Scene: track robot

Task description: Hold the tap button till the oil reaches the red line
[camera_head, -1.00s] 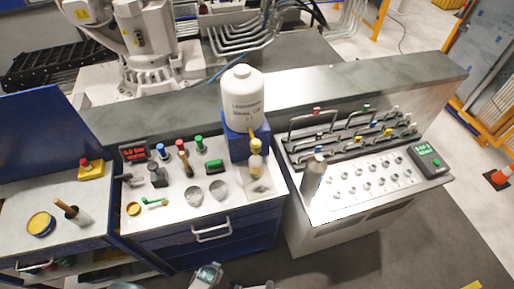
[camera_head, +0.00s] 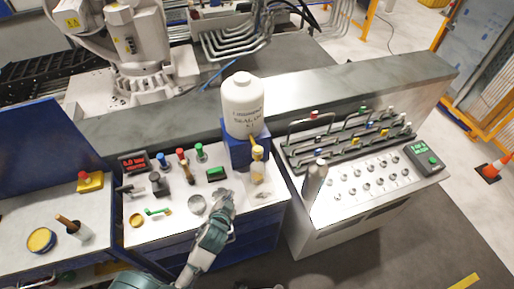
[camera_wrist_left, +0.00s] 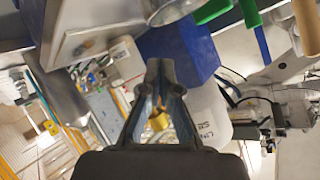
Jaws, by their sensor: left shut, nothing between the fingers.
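A white bottle (camera_head: 243,105) stands on a blue stand (camera_head: 236,148) at the back of the workbench. A yellow tap (camera_head: 257,152) sits at the stand's right front, above a small clear container (camera_head: 257,172) with yellowish contents. I cannot make out the red line or the oil level. My left gripper (camera_head: 226,196) is shut and empty, over the bench's front part, left of and nearer than the container, apart from the tap. My right gripper is not seen.
A metal cylinder (camera_head: 315,180) stands to the right beside a sloped panel (camera_head: 365,180) with knobs.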

